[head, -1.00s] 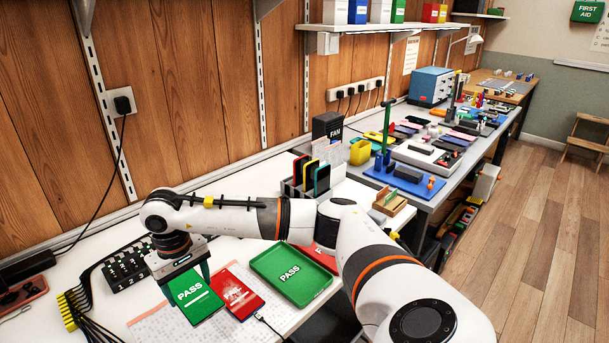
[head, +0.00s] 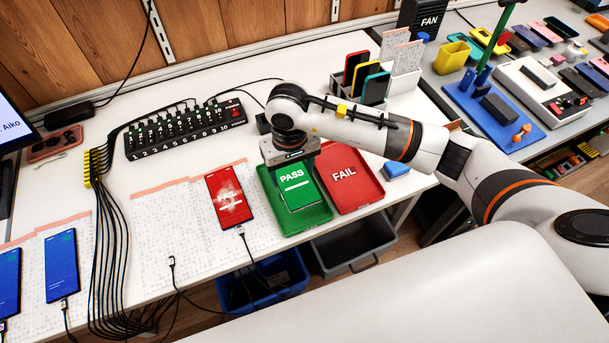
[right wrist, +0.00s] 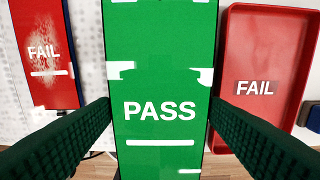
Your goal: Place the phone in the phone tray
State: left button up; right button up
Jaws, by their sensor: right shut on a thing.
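The phone with a green PASS screen (head: 297,188) is in my right gripper (head: 290,160), over the green PASS tray (head: 308,222). Whether it touches the tray floor I cannot tell. In the right wrist view the phone (right wrist: 160,75) lies between the two dark fingers, which press near its sides. My left gripper is not in view.
A red FAIL tray (head: 352,192) stands right beside the green tray. A phone with a red FAIL screen (head: 229,200) lies to the left on a printed mat, near a cable end. A blue block (head: 397,169) sits right of the red tray. Bins stand below the table edge.

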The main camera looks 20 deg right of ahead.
aim_at(292, 178)
notch_tip(292, 178, down, 2)
jog(key=shift+a+f, duration=0.1)
jog(key=shift+f, duration=0.15)
notch_tip(292, 178, down, 4)
jog(key=shift+r+p, duration=0.15)
jog(key=shift+p, duration=0.25)
jog(key=shift+f, duration=0.25)
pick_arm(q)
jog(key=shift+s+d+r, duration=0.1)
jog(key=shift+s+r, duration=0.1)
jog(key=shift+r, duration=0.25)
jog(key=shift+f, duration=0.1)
pick_arm(e)
jog(key=shift+f+b, duration=0.2)
jog(key=shift+b, duration=0.1)
jog(key=o, duration=1.1)
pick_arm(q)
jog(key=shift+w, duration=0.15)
pick_arm(e)
jog(key=shift+r, duration=0.1)
